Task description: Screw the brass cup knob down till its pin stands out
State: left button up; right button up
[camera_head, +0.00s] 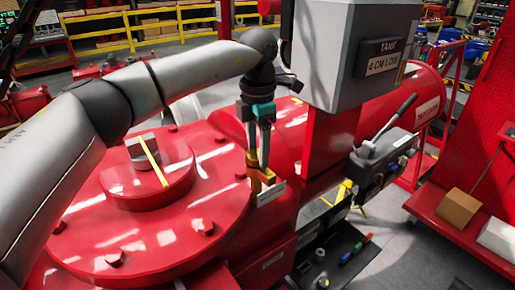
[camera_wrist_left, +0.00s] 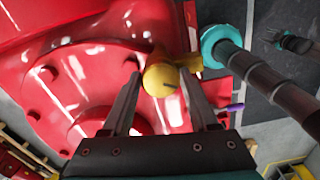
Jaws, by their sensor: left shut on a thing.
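The brass cup knob (camera_head: 264,178) sits at the right edge of the red actuator housing (camera_head: 215,235), above a small white label. In the left wrist view the knob (camera_wrist_left: 160,79) is a rounded yellow piece with a dark slot or mark on its face, and a brass part reaches to its right. My left gripper (camera_head: 259,164) comes down on the knob from above. In the left wrist view its two fingers (camera_wrist_left: 160,75) stand on either side of the knob, shut on it. I cannot make out a pin standing out. My right gripper is not in view.
A grey box (camera_head: 330,50) with a "4 cm low" sign stands close right of my left wrist. A grey lever unit (camera_head: 383,150) is further right. A yellow pointer (camera_head: 153,160) tops the housing. A dark mat (camera_head: 335,262) with tools lies below. A red shelf holds boxes at right.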

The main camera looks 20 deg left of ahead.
pick_arm(q)
jog(key=m, duration=0.4)
jog(key=shift+r+m, duration=0.1)
jog(key=shift+m, duration=0.2)
jog(key=m, duration=0.4)
jog(key=shift+s+d+m, duration=0.1)
jog(key=shift+m, duration=0.2)
jog(key=m, duration=0.4)
jog(key=shift+m, duration=0.3)
jog(key=shift+s+m, duration=0.1)
jog(key=shift+m, duration=2)
jog(key=o, duration=1.4)
